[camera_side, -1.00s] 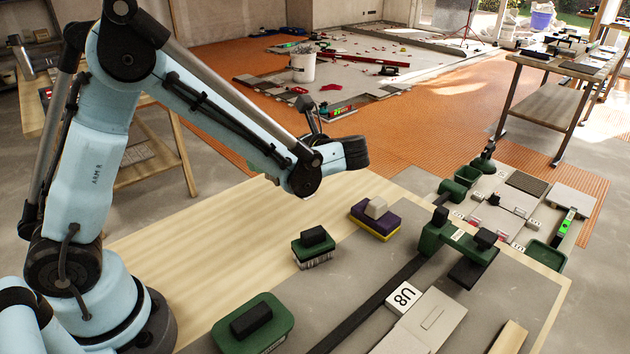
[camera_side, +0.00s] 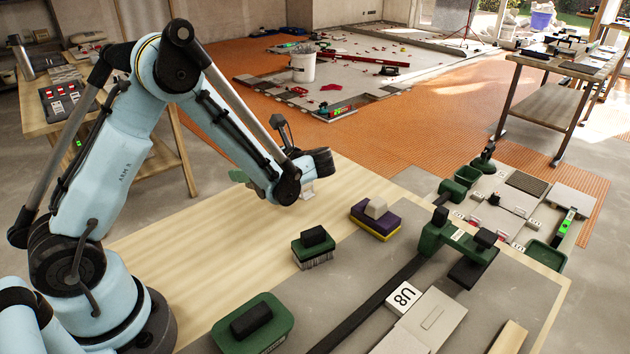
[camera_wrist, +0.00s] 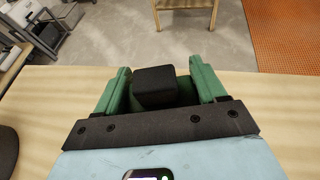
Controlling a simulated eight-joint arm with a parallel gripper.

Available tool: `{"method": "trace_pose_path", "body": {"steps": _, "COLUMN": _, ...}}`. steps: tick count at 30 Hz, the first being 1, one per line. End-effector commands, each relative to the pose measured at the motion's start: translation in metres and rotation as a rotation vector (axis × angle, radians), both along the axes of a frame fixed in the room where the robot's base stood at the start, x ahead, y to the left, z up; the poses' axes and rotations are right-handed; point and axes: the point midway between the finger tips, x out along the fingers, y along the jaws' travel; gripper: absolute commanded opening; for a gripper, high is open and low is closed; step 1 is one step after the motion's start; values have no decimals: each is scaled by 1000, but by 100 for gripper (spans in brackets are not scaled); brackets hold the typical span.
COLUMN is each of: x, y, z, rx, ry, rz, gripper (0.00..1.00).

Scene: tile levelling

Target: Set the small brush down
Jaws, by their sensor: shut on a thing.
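My gripper (camera_wrist: 160,70) has two green jaws in the wrist view, closed around a black-topped block with dark green beneath it, which looks like the small brush (camera_wrist: 155,90). Its bristles are hidden. In the side view a pale green part of my gripper end (camera_side: 242,177) shows left of the black wrist joint, over the back of the wooden bench (camera_side: 190,235); what it holds cannot be made out there.
A purple and yellow sponge block (camera_side: 376,220) lies right of the standing brush. A green float with a black handle (camera_side: 252,322) lies at the front. A green bridge-shaped tool (camera_side: 458,238) stands at the right. Bare wood is free along the bench's left side.

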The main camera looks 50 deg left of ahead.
Motion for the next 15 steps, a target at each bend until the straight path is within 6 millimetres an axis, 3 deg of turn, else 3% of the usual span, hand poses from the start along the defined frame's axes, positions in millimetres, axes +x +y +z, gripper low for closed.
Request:
{"method": "trace_pose_path", "body": {"steps": 6, "x": 1, "y": 32, "z": -19, "rx": 2, "ry": 0, "rz": 1, "gripper": 35}}
{"method": "trace_pose_path", "body": {"steps": 15, "x": 2, "y": 37, "z": -41, "rx": 1, "ry": 0, "rz": -1, "gripper": 35}}
